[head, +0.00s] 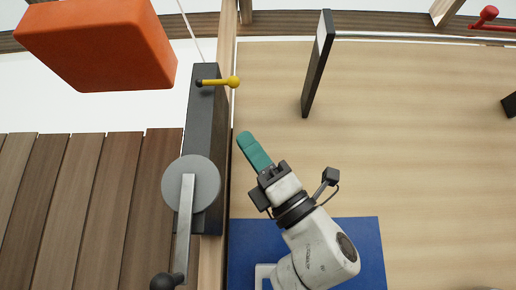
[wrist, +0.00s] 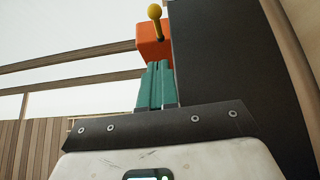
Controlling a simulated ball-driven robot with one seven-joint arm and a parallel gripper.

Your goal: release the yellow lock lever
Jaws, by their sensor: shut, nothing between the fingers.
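The yellow lock lever (head: 218,82) sticks out to the right from the top of a dark grey winch housing (head: 202,130) and ends in a yellow ball. Its ball and stem also show in the wrist view (wrist: 155,14), just beyond my fingertips and in front of an orange block. My gripper (head: 244,137) has teal fingers that are shut and empty. In the head view it is below and slightly right of the lever, apart from it, right of the housing. In the wrist view the fingers (wrist: 157,66) point up toward the lever.
A grey disc with a crank (head: 188,215) is on the housing's near end. An orange block (head: 105,45) is at upper left, with a cord near it. A dark upright panel (head: 318,65) stands right of the lever. A blue mat (head: 370,255) lies below my arm. Bench centre is clear.

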